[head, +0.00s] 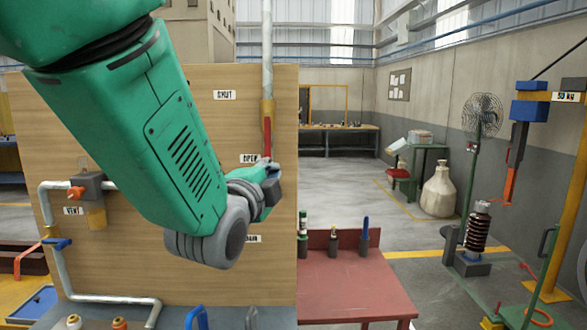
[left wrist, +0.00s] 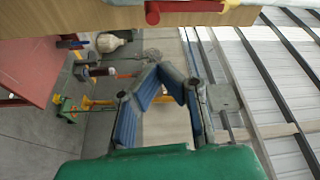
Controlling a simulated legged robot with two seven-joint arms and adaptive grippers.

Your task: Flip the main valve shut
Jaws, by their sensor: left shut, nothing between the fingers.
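The main valve is on the vertical pipe near the right edge of the wooden board, with a brass body (head: 267,108) and a red lever (head: 267,136). The lever hangs down along the pipe beside the OPEN label; the SHUT label (head: 224,95) is higher up. My left gripper (head: 269,178) is at the lever's lower end, which it partly hides; I cannot tell whether they touch. In the left wrist view its blue-padded fingers (left wrist: 165,74) come together, empty. A red bar (left wrist: 152,13), apparently the lever, shows at the top there, apart from the fingertips. My right gripper is not seen.
The vent valve with an orange handle (head: 76,193) and a blue-handled valve (head: 57,243) are on the board's left. My left arm covers the board's middle. A red table (head: 355,285) with several small tools stands right of the board. Open floor lies beyond.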

